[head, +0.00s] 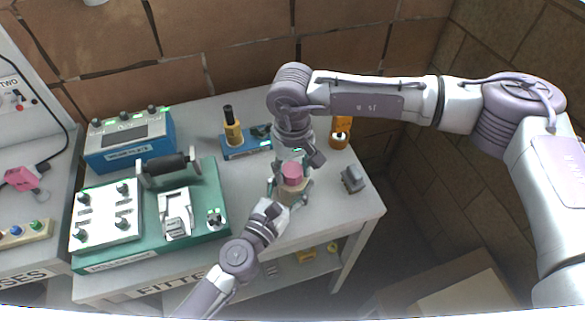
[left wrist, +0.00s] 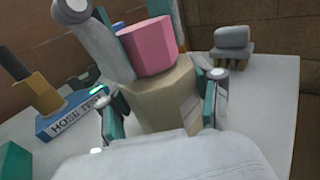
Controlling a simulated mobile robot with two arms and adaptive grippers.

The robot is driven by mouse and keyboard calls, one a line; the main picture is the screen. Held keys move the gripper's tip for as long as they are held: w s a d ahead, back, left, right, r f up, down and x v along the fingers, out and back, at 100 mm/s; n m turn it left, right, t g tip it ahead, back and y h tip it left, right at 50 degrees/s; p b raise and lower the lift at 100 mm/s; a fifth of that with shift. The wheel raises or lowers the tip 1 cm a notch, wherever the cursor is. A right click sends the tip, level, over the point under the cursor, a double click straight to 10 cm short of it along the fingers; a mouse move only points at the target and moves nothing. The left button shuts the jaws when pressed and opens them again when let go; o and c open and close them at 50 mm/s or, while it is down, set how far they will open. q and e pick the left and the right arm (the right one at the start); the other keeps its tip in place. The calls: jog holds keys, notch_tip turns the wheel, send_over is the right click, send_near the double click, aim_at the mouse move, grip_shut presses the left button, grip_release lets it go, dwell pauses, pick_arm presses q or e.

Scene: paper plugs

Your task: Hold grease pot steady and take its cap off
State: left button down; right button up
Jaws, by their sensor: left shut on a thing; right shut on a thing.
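The grease pot has a tan, faceted body (left wrist: 160,96) and a pink faceted cap (left wrist: 148,46) on top. In the head view the pink cap (head: 292,174) and tan body (head: 290,191) show near the front right of the white table. My left gripper (head: 284,200) is shut on the body from the front, its teal-padded fingers on either side in the left wrist view (left wrist: 158,108). My right gripper (head: 291,170) comes down from above and is shut on the cap, its fingers on either side of it. The cap sits on the body; whether a gap lies between them cannot be told.
A grey block-like object (head: 353,179) stands to the right. An orange item (head: 340,132) is behind. A blue base (head: 243,150) with a yellow and black piece (head: 232,128) is at back left. A green fixture board (head: 212,205) fills the table's left.

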aim_at(293, 169)
jog(key=shift+r, duration=0.1)
dwell(0.6)
jog(key=shift+r, duration=1)
jog(key=shift+r, duration=2)
pick_arm(q)
jog(key=shift+c, duration=0.7)
grip_release()
